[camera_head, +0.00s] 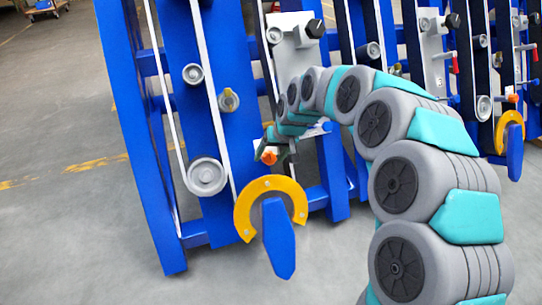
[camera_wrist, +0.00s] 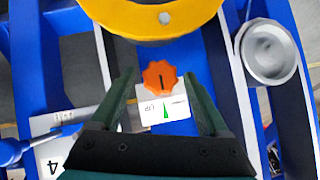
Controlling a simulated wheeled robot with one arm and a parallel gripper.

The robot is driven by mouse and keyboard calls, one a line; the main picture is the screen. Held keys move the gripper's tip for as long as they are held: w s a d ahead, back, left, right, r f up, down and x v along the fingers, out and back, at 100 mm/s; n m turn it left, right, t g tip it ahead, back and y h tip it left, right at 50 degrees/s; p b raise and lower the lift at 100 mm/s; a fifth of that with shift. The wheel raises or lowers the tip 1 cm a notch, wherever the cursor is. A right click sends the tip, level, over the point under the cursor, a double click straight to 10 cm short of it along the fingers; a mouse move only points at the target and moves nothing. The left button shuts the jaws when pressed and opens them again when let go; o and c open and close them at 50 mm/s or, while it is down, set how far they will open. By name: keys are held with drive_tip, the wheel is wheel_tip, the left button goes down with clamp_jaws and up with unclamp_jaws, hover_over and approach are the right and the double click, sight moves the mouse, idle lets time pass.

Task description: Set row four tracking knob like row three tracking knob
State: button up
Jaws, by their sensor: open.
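An orange lobed knob (camera_wrist: 160,80) with a dark slot sits on a white label plate (camera_wrist: 165,108) with a green triangle and upside-down "UP" in the wrist view. The slot runs roughly up and down the picture. The knob also shows in the head view (camera_head: 268,157). A white plate marked "4" (camera_wrist: 75,145) lies at lower left. My gripper (camera_wrist: 160,74) is open, one finger on each side of the knob with visible gaps. Another orange knob (camera_head: 512,98) is far right in the head view. Its setting is too small to read, and I cannot confirm its row.
A yellow arc (camera_head: 245,205) with a blue lever (camera_head: 277,240) stands close below the knob. A grey pulley (camera_wrist: 268,52) and blue beams flank it. Similar blue row units continue right. Open floor (camera_head: 70,220) lies at left.

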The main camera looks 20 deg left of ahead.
drive_tip(key=shift+c, duration=0.2)
clamp_jaws()
idle(0.4)
drive_tip(key=shift+d+m+g+y+p, duration=0.2)
drive_tip(key=shift+m+g+y+p, duration=0.4)
drive_tip(key=shift+m+y, duration=0.45)
drive_tip(key=m+y, duration=0.1)
drive_tip(key=m, duration=0.1)
drive_tip(key=m+y, duration=0.1)
drive_tip(key=m, duration=0.1)
drive_tip(key=shift+w+d+f+y, duration=0.15)
drive_tip(key=shift+f+y, duration=0.05)
drive_tip(key=shift+y, duration=0.15)
drive_tip(key=shift+o, duration=0.2)
unclamp_jaws()
